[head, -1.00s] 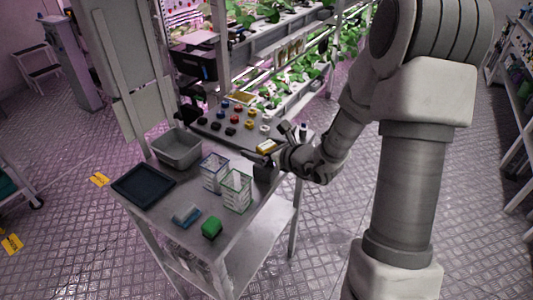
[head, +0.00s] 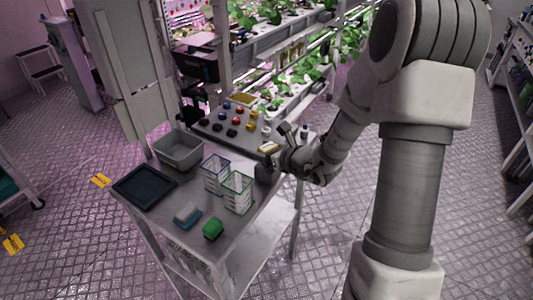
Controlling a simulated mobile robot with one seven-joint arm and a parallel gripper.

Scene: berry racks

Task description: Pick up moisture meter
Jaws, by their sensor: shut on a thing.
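A small yellow and pale thing, which looks like the moisture meter (head: 268,148), is at the tip of my gripper (head: 276,151) by the right side of the grey metal cart (head: 243,220). My gripper reaches in from the right and is shut on it. The fingers are small and dark here, and they hide part of the meter. A dark, rounded holder (head: 264,172) stands on the cart just below the gripper.
On the cart are two wire baskets (head: 237,192), a grey bin (head: 178,150), a dark tray (head: 144,186), a blue and white sponge-like item (head: 187,215) and a green block (head: 213,229). Planted racks (head: 300,60) rise behind.

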